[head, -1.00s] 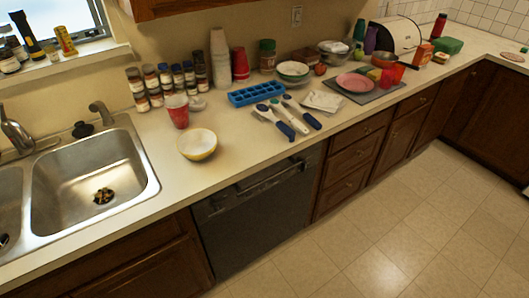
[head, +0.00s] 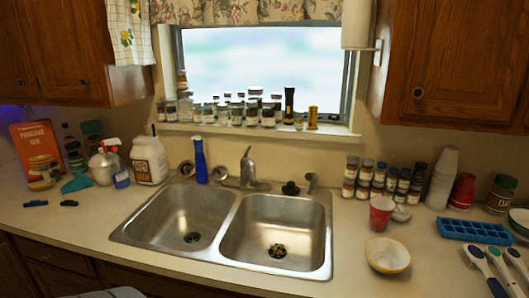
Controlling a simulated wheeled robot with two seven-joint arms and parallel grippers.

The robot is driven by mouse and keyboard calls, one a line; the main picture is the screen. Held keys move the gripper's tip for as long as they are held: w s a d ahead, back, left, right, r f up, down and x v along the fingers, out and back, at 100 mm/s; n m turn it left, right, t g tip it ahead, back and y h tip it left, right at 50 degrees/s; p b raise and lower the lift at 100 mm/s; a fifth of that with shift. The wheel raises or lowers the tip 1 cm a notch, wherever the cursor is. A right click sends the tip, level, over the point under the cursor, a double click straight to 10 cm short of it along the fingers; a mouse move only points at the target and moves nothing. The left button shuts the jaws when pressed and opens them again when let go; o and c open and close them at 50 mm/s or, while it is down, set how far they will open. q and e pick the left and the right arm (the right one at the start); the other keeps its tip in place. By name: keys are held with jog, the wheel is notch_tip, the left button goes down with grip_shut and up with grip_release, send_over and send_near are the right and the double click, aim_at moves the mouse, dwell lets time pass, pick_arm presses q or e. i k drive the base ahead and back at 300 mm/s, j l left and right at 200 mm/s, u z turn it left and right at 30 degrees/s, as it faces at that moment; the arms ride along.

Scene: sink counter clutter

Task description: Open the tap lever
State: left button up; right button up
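The metal tap (head: 247,170) stands behind the double sink, near the divider between the two basins. Its lever is at the top of the tap body and is too small to tell its exact position. No water stream shows. The left basin (head: 184,215) is empty apart from its drain. The right basin (head: 290,225) has dark and yellowish bits at its drain. Neither of my grippers is in view.
A blue bottle (head: 200,160) stands left of the tap, and a black stopper (head: 291,188) sits to its right. A white jug (head: 149,160) is at the left. Spice jars (head: 378,182), a red cup (head: 381,213) and a bowl (head: 388,255) stand right of the sink.

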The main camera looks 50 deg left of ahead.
aim_at(246, 154)
jog(key=j+u, duration=0.1)
jog(key=u, duration=1.45)
